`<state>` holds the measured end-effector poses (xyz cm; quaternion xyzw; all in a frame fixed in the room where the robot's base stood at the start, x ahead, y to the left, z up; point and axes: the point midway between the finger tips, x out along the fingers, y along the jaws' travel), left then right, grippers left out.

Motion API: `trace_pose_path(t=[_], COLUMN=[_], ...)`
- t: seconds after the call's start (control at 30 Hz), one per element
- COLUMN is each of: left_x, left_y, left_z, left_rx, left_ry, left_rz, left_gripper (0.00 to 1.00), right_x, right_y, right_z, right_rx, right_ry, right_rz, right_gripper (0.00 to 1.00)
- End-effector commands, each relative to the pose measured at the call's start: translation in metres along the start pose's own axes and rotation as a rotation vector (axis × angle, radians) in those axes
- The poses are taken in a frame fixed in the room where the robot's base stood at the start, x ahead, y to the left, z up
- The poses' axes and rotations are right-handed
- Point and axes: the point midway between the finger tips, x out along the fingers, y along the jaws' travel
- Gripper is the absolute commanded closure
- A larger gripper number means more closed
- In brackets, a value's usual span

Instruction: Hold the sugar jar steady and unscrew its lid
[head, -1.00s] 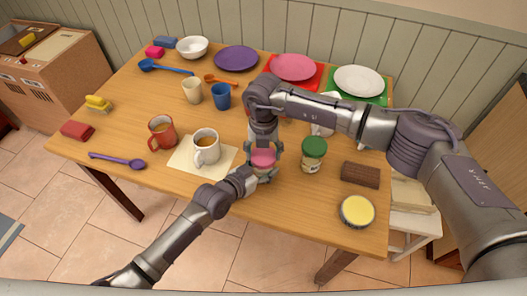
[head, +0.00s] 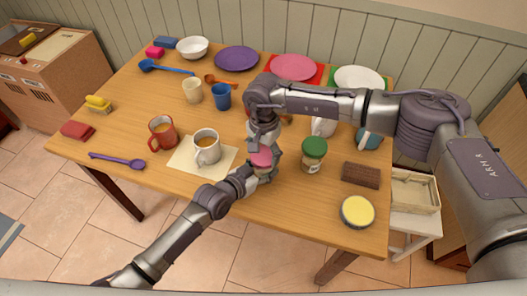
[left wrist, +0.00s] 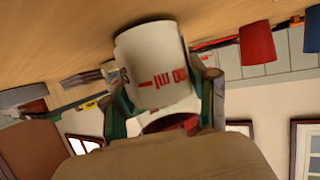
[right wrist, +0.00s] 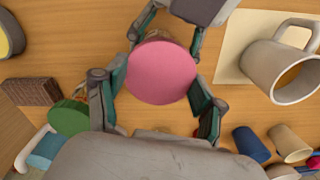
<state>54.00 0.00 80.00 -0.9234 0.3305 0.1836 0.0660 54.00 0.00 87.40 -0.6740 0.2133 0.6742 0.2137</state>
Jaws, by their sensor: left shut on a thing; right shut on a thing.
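The sugar jar with its pink lid (head: 261,159) stands near the front middle of the table. My left gripper (head: 259,176) is shut on the jar's body low down from the front left. In the left wrist view the white jar body (left wrist: 158,65) with red lettering sits between its fingers. My right gripper (head: 263,149) comes down from above and is shut on the lid. In the right wrist view the round pink lid (right wrist: 161,72) lies between its two fingers. I cannot tell whether the lid has lifted from the jar; the fingers hide the seam.
A green-lidded jar (head: 313,154) stands close to the right. A brown block (head: 361,174) and a yellow-topped round tin (head: 357,211) are further right. A white mug (head: 206,146) on a paper sheet is close on the left. The front table edge is near.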

Motion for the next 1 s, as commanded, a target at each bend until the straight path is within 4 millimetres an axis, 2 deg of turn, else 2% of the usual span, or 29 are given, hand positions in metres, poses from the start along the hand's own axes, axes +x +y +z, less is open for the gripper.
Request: trace_pose_path(t=[0.1, 0.2, 0.37, 1.0], left_x=[0.0, 0.0, 0.0, 0.0], left_y=[0.0006, 0.0006, 0.0006, 0.0004], left_z=[0.0009, 0.0009, 0.0009, 0.001], left_rx=[0.0, -0.001, -0.001, -0.001], left_ry=[-0.002, -0.002, -0.002, -0.002], left_rz=[0.001, 0.001, 0.001, 0.001], left_gripper=[1.0, 1.0, 1.0, 1.0], right_x=[-0.0003, -0.0001, -0.0003, -0.0006], right_y=[0.0001, 0.0003, 0.0002, 0.0001], right_z=[-0.0004, -0.0005, -0.0005, -0.0005], right_rx=[-0.285, -0.495, -0.694, -0.705], right_ry=[0.001, 0.001, 0.001, 0.001], right_rz=[0.001, 0.001, 0.0, 0.0], right_gripper=[0.73, 0.73, 0.73, 0.73])
